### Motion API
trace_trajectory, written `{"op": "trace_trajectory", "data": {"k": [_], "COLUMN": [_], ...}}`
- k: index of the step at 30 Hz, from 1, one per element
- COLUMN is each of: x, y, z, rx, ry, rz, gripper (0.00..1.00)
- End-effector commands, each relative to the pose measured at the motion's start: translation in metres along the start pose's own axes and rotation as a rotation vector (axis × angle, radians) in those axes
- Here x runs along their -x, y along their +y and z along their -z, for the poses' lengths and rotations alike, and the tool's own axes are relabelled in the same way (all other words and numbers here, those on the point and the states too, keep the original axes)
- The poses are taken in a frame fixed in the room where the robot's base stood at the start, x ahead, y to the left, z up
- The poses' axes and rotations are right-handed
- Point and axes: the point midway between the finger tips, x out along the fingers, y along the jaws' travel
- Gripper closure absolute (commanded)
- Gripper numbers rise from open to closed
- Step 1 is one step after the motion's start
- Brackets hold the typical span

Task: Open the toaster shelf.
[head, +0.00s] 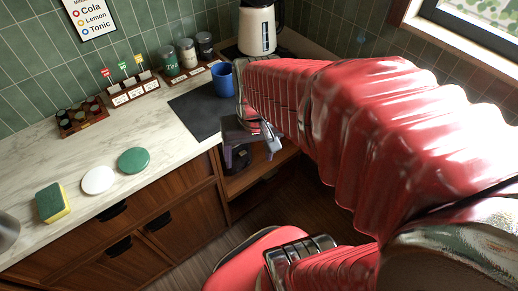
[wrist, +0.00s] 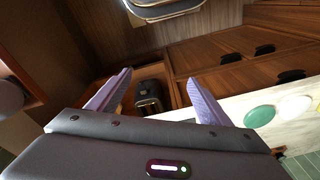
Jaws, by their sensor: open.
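The wooden toaster shelf (head: 250,181) is low in the open cabinet bay under the counter, right of the drawers. A dark toaster (head: 238,158) stands in the bay, partly hidden by my gripper. My gripper (head: 273,143) is open and empty, in front of the bay and below the counter edge. In the wrist view, the toaster (wrist: 149,96) shows between the two lilac fingers of my gripper (wrist: 159,78), beyond them. I see no contact with the shelf. I cannot tell how far out the shelf is.
A blue mug (head: 223,79), a dark mat (head: 195,112) and a kettle (head: 257,30) stand on the counter (head: 150,166) near the bay. Drawers with black handles (head: 119,247) lie to the left. A red stool-like seat (head: 240,262) is low in front.

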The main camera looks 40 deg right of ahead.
Motion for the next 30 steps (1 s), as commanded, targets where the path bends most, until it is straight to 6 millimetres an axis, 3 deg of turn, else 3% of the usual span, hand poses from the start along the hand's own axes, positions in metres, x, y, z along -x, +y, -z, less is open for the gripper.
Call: {"op": "trace_trajectory", "data": {"k": [12, 30], "x": [-0.066, -0.159], "y": [0.039, 0.075], "z": [0.0, -0.006], "rx": [-0.291, -0.757], "ry": [-0.232, -0.499], "rz": [0.084, 0.309], "gripper": [0.28, 0.28]}}
